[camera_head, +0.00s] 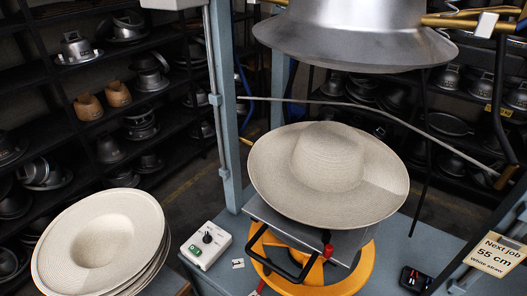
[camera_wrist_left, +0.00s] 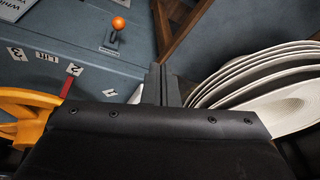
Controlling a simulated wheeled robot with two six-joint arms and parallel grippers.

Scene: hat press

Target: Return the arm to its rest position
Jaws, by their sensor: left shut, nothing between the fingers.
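My left gripper (camera_wrist_left: 163,82) shows only in the left wrist view. Its two dark fingers are together with nothing between them. To its right in that view are the brims of the stacked straw hats (camera_wrist_left: 270,75), and to its left is part of the yellow ring (camera_wrist_left: 25,115). Whether the gripper touches anything cannot be told. Neither arm shows in the head view, and my right gripper is in no frame.
One straw hat (camera_head: 330,160) sits under the raised metal press head (camera_head: 355,38). A hat stack (camera_head: 100,245) stands front left, beside a white control box (camera_head: 206,245). An orange-knobbed lever (camera_wrist_left: 118,24) shows in the wrist view.

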